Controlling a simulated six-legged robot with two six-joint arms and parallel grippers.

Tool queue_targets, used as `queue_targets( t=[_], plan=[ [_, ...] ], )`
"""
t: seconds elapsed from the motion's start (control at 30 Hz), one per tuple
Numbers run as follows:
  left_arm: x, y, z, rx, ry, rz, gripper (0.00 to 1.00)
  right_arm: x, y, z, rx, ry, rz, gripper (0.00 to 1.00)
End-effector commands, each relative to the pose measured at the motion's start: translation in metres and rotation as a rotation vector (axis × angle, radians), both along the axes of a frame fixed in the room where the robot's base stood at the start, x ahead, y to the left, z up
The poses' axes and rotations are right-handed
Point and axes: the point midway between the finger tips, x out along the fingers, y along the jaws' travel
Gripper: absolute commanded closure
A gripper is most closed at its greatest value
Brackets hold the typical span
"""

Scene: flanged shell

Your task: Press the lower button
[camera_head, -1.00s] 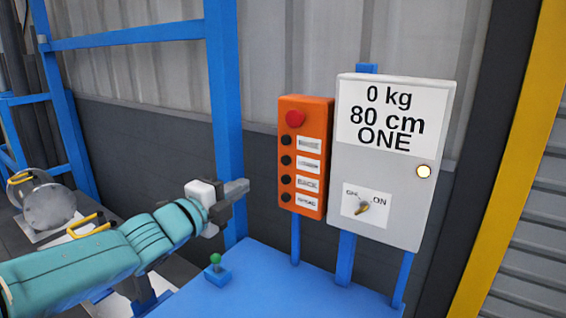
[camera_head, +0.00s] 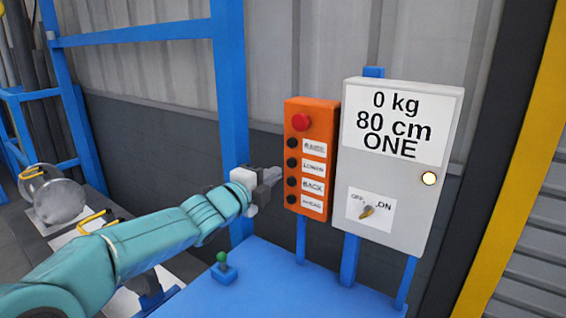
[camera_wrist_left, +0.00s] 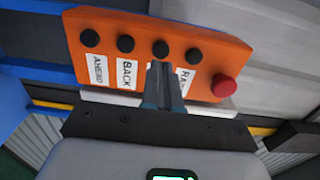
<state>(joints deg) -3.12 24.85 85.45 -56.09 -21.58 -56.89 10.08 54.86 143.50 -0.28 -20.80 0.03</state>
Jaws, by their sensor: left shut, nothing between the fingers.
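An orange control box (camera_head: 308,225) hangs upright with a red knob on top and a column of black buttons. The lower button (camera_head: 292,162) is second from the top of the black ones, beside the label LOWER. It also shows in the left wrist view (camera_wrist_left: 161,48), with its label hidden behind my fingers. My left gripper (camera_head: 277,174) is shut and empty, its tips close to the box's left edge, slightly below the lower button. In the left wrist view the fingertips (camera_wrist_left: 161,66) point toward that button. I cannot tell whether they touch the box. My right gripper is not in view.
A grey cabinet (camera_head: 384,235) with a display reading 0 kg, 80 cm, ONE and an OFF/ON switch (camera_head: 367,211) stands right of the box. A small green-topped joystick (camera_head: 222,262) stands on the blue table (camera_head: 270,285) below. A blue post (camera_head: 230,90) rises behind my arm.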

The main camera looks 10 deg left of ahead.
Motion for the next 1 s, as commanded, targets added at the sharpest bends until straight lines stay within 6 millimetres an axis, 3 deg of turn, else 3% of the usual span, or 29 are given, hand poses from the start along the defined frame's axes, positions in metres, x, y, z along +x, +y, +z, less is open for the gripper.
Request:
queue_targets(
  t=[0.1,0.3,1.0],
  plan=[
    [0.021,-0.010,0.004,0.000,0.001,-0.001,1.00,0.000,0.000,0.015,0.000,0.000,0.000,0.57],
    [0.040,-0.017,0.002,0.001,0.000,0.000,1.00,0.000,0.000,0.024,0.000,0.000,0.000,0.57],
    [0.050,-0.021,0.001,0.001,-0.001,-0.001,1.00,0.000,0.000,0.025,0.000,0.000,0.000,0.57]
  ],
)
